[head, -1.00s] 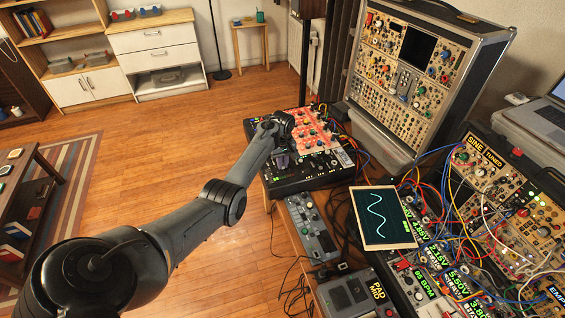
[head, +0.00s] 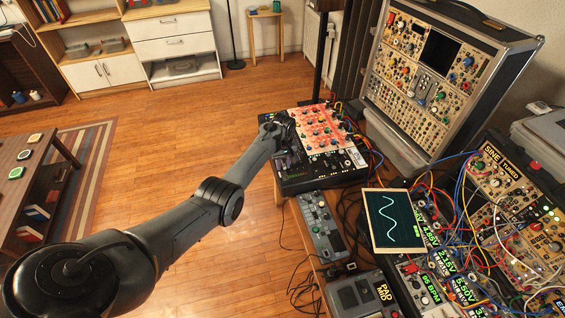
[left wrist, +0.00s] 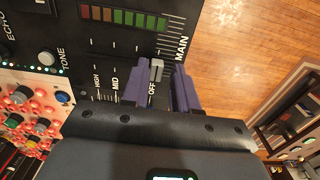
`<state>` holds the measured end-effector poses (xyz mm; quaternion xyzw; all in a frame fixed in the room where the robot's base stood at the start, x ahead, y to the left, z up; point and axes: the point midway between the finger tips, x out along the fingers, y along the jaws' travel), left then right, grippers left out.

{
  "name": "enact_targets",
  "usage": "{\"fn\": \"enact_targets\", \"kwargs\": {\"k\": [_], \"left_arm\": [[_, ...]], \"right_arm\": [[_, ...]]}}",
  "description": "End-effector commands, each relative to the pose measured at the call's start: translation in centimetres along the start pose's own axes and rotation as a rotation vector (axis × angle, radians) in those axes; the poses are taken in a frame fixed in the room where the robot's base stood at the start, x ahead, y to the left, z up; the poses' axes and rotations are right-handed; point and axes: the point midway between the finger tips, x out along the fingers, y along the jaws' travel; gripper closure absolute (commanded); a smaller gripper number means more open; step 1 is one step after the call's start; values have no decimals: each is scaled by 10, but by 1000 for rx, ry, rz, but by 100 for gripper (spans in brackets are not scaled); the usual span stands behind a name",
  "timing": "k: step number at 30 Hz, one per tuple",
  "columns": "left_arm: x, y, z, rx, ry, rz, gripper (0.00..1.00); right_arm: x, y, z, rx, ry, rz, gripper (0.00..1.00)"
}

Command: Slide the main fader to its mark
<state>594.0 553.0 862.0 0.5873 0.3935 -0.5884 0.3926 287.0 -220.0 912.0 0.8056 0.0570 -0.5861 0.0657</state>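The main fader's grey cap (left wrist: 157,69) shows in the left wrist view, beside the MAIN label (left wrist: 181,49) and just above the word OFF. Printed scale lines (left wrist: 172,30) run up from there; I cannot tell which one is the mark. My left gripper (left wrist: 160,84) has its two purple fingers apart, one on each side of the fader slot, with the cap between their tips. Gaps seem to show beside the cap. In the head view my left gripper (head: 279,141) is at the left side of the black mixer (head: 305,180); its fingers are mostly hidden. My right gripper is out of view.
A level meter (left wrist: 123,16) lies beside the fader. A red-and-white knob panel (head: 322,128) is on the mixer. A grey device (head: 320,226), a waveform screen (head: 394,219) and many cables crowd the table to the right. Open floor lies to the left.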

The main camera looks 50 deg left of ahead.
Motion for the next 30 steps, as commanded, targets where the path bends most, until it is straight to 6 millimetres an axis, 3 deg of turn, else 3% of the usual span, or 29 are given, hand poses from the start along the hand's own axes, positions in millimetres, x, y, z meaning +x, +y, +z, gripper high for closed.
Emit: {"fn": "enact_targets", "kwargs": {"k": [2, 14, 30], "left_arm": [[0, 0, 0, 0, 0, 0, 60], [-6, 1, 0, 0, 2, 2, 60], [-88, 0, 0, 0, 2, 3, 60]], "right_arm": [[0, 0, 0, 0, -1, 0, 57], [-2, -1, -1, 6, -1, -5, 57], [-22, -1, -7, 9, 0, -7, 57]]}}
